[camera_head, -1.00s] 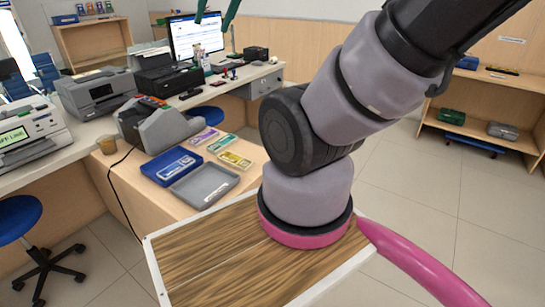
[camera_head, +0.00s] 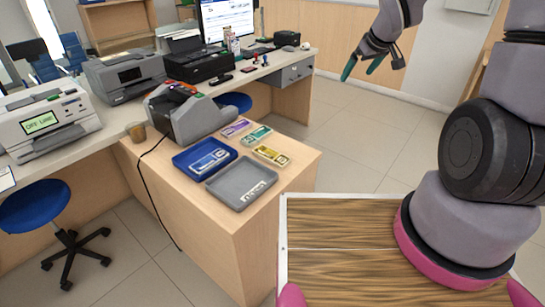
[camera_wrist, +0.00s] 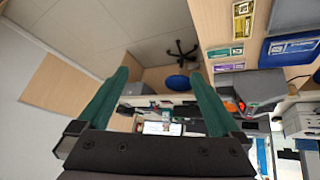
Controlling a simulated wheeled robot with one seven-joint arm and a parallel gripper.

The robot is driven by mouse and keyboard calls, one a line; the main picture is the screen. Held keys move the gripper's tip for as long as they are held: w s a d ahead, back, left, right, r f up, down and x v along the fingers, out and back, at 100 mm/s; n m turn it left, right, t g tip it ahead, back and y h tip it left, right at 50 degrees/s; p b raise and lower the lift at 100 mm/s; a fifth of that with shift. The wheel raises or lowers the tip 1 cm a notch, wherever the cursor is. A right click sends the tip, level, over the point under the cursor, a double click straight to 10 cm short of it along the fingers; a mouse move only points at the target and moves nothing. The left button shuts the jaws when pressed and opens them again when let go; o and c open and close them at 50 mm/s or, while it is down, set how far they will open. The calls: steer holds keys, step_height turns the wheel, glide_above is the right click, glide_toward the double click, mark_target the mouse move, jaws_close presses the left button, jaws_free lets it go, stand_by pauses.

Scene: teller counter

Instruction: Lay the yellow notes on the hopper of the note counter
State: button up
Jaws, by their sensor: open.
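The yellow notes (camera_head: 271,155) lie flat on the wooden counter, right of the trays; they also show at the top of the wrist view (camera_wrist: 243,22). The note counter (camera_head: 187,114) is a grey machine standing behind the blue tray, with its dark top and coloured keys facing up. It also shows in the wrist view (camera_wrist: 259,90). My gripper (camera_head: 361,72), with green fingers, is raised to the right of the counter, well apart from the notes. It is open and empty, and its fingers stand wide apart in the wrist view (camera_wrist: 158,90).
Purple notes (camera_head: 236,127) and green notes (camera_head: 257,136) lie behind the yellow ones. A blue tray (camera_head: 184,166) and a grey tray (camera_head: 262,190) sit to the left and front. Open floor lies right of the counter.

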steer(key=w+a+f+n+y, duration=0.1)
steer(key=w+a+f+n, duration=0.15)
steer(key=f, duration=0.65)
steer(key=n+y, duration=0.3)
steer(key=y, duration=0.3)
glide_toward(272, 155)
steer(key=d, duration=0.1)
steer(key=s+d+r, duration=0.1)
steer(key=shift+d+r, duration=0.2)
steer(key=shift+d, duration=0.05)
steer(key=shift+a+f+y, duration=0.25)
steer(key=shift+a+y, duration=0.05)
steer(key=x, duration=1)
steer(key=shift+w+a+f, duration=0.1)
steer(key=shift+w, duration=0.05)
steer(key=c, duration=1.4)
steer(key=shift+c, duration=0.2)
